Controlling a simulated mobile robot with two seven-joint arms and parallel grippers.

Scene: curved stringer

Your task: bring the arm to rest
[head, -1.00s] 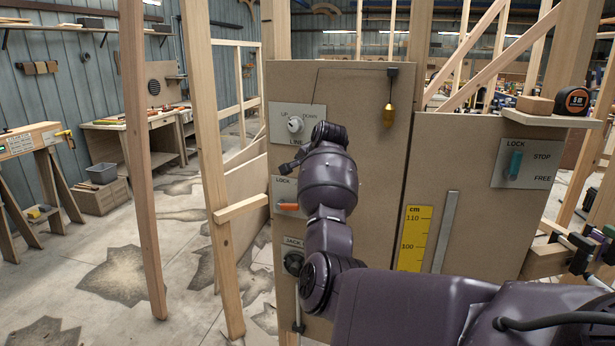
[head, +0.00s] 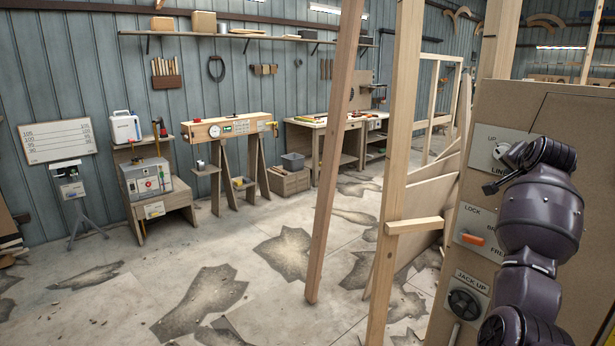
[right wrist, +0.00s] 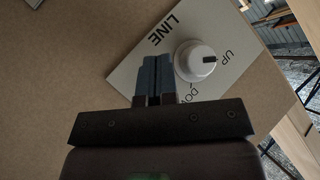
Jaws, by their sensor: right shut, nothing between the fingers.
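The knob's dark mark is on the side of the UP lettering. I cannot tell whether the fingers touch the plate. My left gripper is in neither view.
Below the LINE plate the panel carries an orange LOCK lever (head: 472,239) and a black JACK UP knob (head: 464,303). Timber posts (head: 400,150) stand left of the panel. The concrete floor (head: 270,310) further left is open. Benches (head: 330,140) line the wall.

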